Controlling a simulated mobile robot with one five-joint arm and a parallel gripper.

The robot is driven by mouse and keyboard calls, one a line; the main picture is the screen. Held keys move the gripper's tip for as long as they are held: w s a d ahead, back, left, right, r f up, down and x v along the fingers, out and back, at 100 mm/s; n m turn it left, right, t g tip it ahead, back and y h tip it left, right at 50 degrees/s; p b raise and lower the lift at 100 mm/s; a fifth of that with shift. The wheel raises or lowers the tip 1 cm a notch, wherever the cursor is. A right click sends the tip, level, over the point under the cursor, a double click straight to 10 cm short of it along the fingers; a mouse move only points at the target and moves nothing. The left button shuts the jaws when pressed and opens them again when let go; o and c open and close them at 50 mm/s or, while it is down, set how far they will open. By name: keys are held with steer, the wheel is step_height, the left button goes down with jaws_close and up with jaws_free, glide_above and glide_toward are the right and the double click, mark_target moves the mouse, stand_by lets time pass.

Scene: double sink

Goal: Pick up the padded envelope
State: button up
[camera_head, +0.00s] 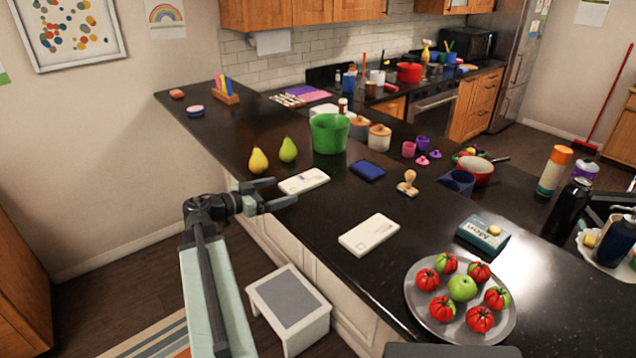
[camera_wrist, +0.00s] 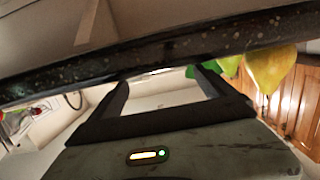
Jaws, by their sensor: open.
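Two pale, flat mail pieces lie on the dark counter; I cannot tell for sure which is the padded envelope. One pale envelope (camera_head: 304,181) with a dark blue mark lies at the counter's left edge, just beyond my gripper. The other, a thicker-looking cream envelope (camera_head: 369,235), lies nearer and to the right. My gripper (camera_head: 284,192) is open, its fingers pointing right at the counter edge beside the first envelope. In the wrist view the open fingers (camera_wrist: 162,78) show below the dark counter edge, with nothing clearly held between them.
A blue pad (camera_head: 367,170) and a wooden stamp (camera_head: 407,184) lie right. A tomato plate (camera_head: 417,312) is at front. A step stool (camera_head: 290,306) stands below.

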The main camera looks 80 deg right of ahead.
mark_target(300, 182)
steer(key=shift+x, duration=1.25)
steer(key=shift+s+d, duration=0.1)
steer(key=shift+d, duration=0.3)
steer(key=x, duration=0.4)
steer(key=shift+s+d+r, duration=0.2)
steer(key=shift+d+r, duration=0.05)
steer(key=shift+d, duration=0.05)
steer(key=c, duration=1.6)
step_height(300, 182, up, 9)
steer(key=p, duration=0.9)
steer(key=shift+r, duration=0.5)
